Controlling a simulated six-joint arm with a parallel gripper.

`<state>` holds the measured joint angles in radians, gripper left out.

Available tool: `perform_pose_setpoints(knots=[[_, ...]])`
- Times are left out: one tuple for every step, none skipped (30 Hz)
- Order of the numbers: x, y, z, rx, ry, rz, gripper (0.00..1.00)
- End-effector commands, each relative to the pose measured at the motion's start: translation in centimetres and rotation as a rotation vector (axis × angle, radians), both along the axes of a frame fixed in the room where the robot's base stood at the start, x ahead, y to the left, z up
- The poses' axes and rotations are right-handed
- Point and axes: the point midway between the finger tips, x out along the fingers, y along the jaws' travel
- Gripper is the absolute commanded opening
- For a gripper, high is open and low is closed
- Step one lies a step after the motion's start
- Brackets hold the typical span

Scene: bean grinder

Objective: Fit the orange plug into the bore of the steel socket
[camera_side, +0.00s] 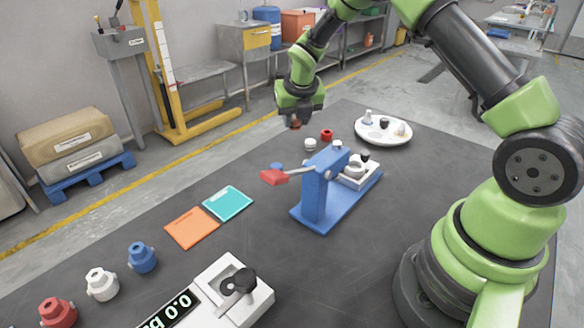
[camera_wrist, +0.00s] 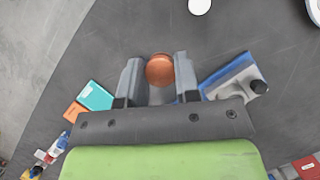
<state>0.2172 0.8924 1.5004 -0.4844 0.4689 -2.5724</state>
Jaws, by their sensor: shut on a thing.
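My gripper (camera_side: 297,119) hangs above the table, left of and higher than the blue lever press. In the wrist view its two fingers (camera_wrist: 160,80) are shut on the orange plug (camera_wrist: 160,70), a round orange-brown piece seen end-on between the tips. In the side view only a small dark reddish bit of the plug (camera_side: 295,124) shows under the fingers. The plug is held clear of the table. I cannot pick out the steel socket or its bore for sure in either view.
The blue press (camera_side: 318,190), with a red-ended lever (camera_side: 274,177), stands mid-table. A white plate (camera_side: 383,140) holds small pieces. Teal (camera_side: 228,203) and orange (camera_side: 191,228) pads lie left. A display device (camera_side: 205,300) and red, white and blue knobbed pieces (camera_side: 142,257) are in front.

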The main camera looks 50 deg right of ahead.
Motion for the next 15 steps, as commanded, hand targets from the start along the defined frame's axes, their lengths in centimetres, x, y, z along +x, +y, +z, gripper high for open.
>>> perform_pose_setpoints(knots=[[-0.2, 0.4, 0.1, 0.0, 0.002, -0.044, 0.08], [-0.4, 0.6, 0.2, 0.0, 0.003, -0.08, 0.08], [-0.7, 0.9, 0.2, -0.002, 0.002, -0.132, 0.08], [-0.9, 1.1, 0.3, -0.002, 0.003, -0.178, 0.08], [-1.2, 1.3, 0.4, -0.003, 0.001, -0.228, 0.08], [-1.6, 1.7, 0.6, -0.003, 0.002, -0.302, 0.08], [-1.9, 2.0, 0.7, -0.004, 0.002, -0.366, 0.08], [-2.2, 2.3, 0.8, -0.004, 0.001, -0.431, 0.08], [-2.8, 2.8, 1.0, -0.004, 0.001, -0.536, 0.08], [-3.2, 3.2, 1.2, -0.004, 0.0, -0.623, 0.08], [-3.7, 3.7, 1.4, -0.003, 0.0, -0.72, 0.08], [-4.4, 4.3, 1.8, -0.003, -0.002, -0.86, 0.08], [-5.0, 4.8, 2.0, -0.002, -0.002, -0.972, 0.08], [-5.7, 5.3, 2.3, -0.001, -0.002, -1.088, 0.08], [-6.5, 5.9, 2.7, -0.001, -0.002, -1.245, 0.08]])
